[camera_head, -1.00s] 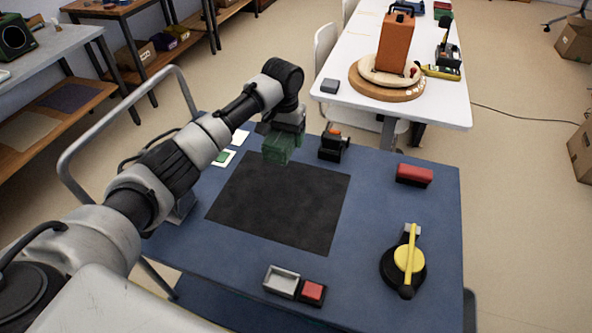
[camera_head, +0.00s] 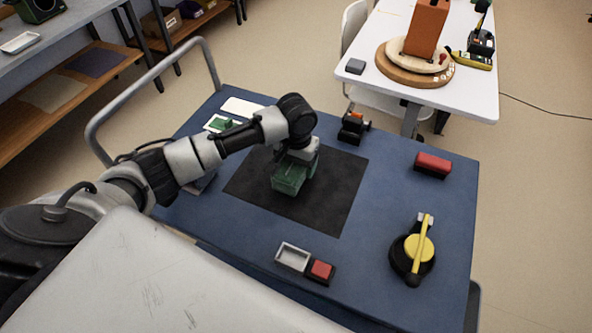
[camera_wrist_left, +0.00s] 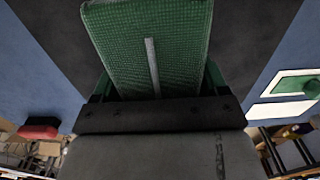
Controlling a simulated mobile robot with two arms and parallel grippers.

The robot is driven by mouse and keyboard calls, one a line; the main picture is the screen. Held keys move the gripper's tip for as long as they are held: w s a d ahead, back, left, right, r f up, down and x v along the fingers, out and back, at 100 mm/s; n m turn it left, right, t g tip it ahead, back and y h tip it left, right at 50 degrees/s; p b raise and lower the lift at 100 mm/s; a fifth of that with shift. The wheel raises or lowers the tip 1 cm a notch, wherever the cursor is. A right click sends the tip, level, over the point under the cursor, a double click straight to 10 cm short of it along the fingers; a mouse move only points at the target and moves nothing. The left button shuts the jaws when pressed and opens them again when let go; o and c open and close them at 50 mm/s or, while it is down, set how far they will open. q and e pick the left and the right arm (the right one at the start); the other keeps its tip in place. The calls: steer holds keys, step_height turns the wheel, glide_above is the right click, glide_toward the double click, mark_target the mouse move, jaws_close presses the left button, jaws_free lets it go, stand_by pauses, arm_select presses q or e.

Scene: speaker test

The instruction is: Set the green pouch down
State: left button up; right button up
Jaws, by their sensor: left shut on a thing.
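The green pouch (camera_head: 288,180) is over the black mat (camera_head: 325,208) on the blue cart top, towards the mat's left half. My left gripper (camera_head: 296,166) comes from above and is shut on the pouch. In the left wrist view the pouch (camera_wrist_left: 185,45) extends from between the jaws (camera_wrist_left: 158,88), with a pale strip along its face. I cannot tell whether the pouch touches the mat. My right gripper is not in view.
A white-framed card with a green piece (camera_head: 219,125) lies left of the mat. A black-and-orange device (camera_head: 352,127), a red block (camera_head: 432,165), a yellow-handled black dial (camera_head: 414,252) and a small grey tray (camera_head: 293,257) beside a red button (camera_head: 321,270) surround it. The mat's right side is bare.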

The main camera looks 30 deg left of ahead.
arm_select(q)
step_height(320, 180, down, 4)
steer(key=shift+r, duration=0.25)
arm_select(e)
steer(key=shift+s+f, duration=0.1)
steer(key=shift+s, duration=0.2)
arm_select(q)
steer(key=o, duration=0.9)
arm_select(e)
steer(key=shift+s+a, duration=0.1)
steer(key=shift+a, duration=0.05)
arm_select(q)
step_height(320, 180, up, 12)
steer(key=shift+r+p, duration=0.1)
steer(key=shift+p, duration=0.3)
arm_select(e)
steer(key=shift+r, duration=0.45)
